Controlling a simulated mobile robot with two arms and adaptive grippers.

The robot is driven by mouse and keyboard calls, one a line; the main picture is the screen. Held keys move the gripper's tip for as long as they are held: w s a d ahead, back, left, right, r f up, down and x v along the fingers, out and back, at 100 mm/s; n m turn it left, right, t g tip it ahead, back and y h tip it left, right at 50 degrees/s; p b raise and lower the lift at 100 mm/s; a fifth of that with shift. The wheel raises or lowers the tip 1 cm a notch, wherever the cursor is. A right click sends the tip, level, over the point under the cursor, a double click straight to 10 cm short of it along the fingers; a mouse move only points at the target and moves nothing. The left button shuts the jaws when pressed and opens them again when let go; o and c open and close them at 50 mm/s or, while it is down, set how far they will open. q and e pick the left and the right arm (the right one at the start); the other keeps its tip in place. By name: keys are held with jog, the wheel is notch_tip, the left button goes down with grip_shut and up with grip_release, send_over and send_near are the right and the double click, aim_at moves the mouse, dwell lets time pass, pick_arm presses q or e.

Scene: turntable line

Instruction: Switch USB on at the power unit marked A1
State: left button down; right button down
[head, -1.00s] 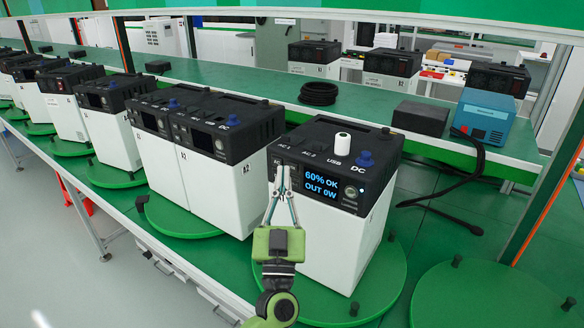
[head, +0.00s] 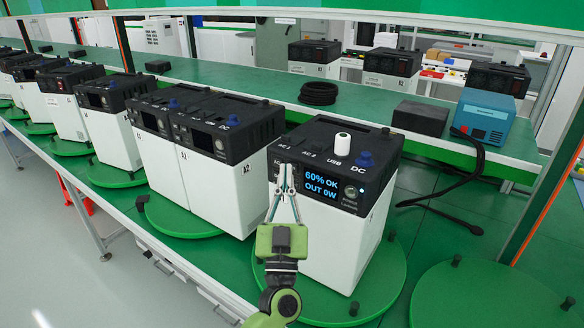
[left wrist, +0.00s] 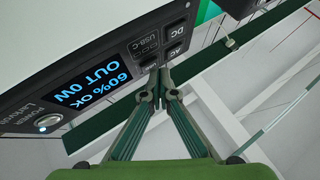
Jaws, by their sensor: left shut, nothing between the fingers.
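The nearest power unit (head: 345,235) is a white box with a black top and a lit display (head: 321,188) reading "60% OK" and "OUT 0W". I cannot read an A1 mark on it. In the left wrist view its display (left wrist: 92,82) appears upside down, beside small buttons labelled DC, AC and USB-C (left wrist: 145,46); another small button's label is unclear. My left gripper (head: 285,168) is shut and empty at the front panel, left of the display.
A white cylinder (head: 343,140) stands on the unit's top. The unit rests on a round green turntable (head: 385,285). Neighbouring units (head: 220,190) stand close on the left. A black cable (head: 440,200) lies on the right. An empty turntable (head: 490,295) is at the front right.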

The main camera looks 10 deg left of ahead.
pick_arm(q)
jog(key=shift+w+d, duration=0.1)
jog(key=shift+w, duration=0.2)
dwell(0.4)
jog(key=shift+s, duration=0.1)
jog(key=shift+s+a+p, duration=0.3)
jog(key=shift+s+p, duration=0.2)
jog(key=shift+s, duration=0.15)
jog(key=s, duration=0.1)
jog(key=s+a+p, duration=0.1)
jog(key=s, duration=0.1)
jog(key=s+p, duration=0.1)
jog(key=shift+s+a, duration=0.3)
jog(key=shift+a, duration=0.05)
dwell(0.5)
